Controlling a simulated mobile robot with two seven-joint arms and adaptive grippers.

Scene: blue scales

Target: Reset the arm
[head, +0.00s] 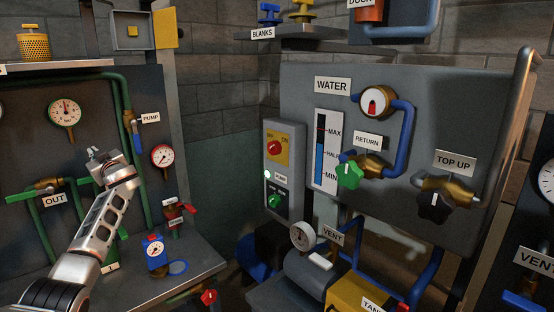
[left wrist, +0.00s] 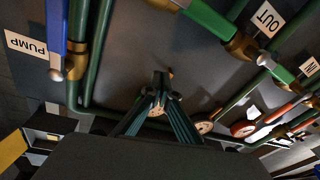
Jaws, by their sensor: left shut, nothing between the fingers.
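My left arm (head: 101,219) comes in from the lower left in the head view and reaches up in front of the left pipe panel. Its gripper (head: 96,153) is at the top of the arm, between the round gauge and the PUMP valve. In the left wrist view the gripper fingers (left wrist: 160,80) are together, with nothing between them. The grey panel and green pipes lie beyond them; whether the tips touch anything I cannot tell. My right gripper is not in view.
Green pipes (head: 128,100), a gauge (head: 65,112), the OUT valve (head: 48,184) and the PUMP valve lever (head: 138,144) surround the left gripper. The WATER panel (head: 460,110) stands to the right.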

